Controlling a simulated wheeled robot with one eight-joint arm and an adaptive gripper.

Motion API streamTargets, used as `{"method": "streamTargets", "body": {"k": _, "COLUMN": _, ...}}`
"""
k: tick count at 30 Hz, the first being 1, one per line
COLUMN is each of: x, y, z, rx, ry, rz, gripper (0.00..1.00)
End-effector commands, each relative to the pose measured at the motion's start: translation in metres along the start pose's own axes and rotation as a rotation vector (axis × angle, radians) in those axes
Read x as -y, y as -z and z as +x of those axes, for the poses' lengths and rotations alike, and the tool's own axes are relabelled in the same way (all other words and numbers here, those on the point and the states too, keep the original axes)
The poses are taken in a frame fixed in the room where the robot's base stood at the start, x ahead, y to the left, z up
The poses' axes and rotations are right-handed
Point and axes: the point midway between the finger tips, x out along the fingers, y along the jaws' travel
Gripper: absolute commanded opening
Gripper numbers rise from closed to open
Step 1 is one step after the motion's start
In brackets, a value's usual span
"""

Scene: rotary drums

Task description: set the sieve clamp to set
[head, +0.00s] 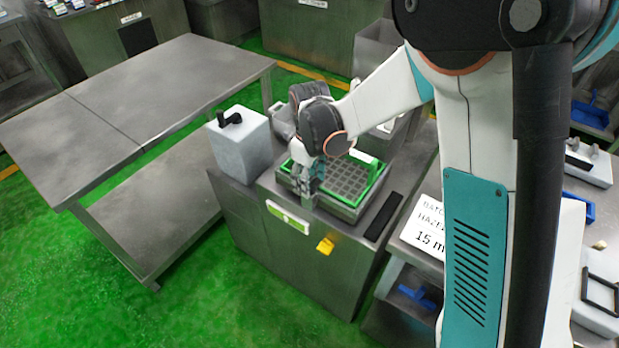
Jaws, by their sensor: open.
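The sieve (352,181), a dark grid in a green frame, sits in a grey metal tray on top of a steel cabinet. My gripper (308,194) points down at the front left edge of the sieve, close to or over its frame. Its fingers look small and partly merge with the frame, so I cannot tell whether they touch anything. The sieve clamp cannot be made out for certain; my gripper and wrist cover the sieve's left corner. A green and white bar (366,157) lies along the sieve's back edge.
A pale box with a black handle (230,118) stands left of the sieve. A black strip (383,216) lies to the right. A bare steel table (160,95) stands at left.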

Motion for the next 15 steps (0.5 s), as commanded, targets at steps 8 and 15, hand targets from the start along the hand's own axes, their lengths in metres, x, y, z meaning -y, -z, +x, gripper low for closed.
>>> {"method": "streamTargets", "body": {"k": 8, "x": 0.0, "y": 0.0, "z": -0.011, "rx": 0.0, "ry": 0.0, "rz": 0.0, "gripper": 0.53}}
{"method": "streamTargets", "body": {"k": 15, "x": 0.0, "y": 0.0, "z": -0.055, "rx": 0.0, "ry": 0.0, "rz": 0.0, "gripper": 0.53}}
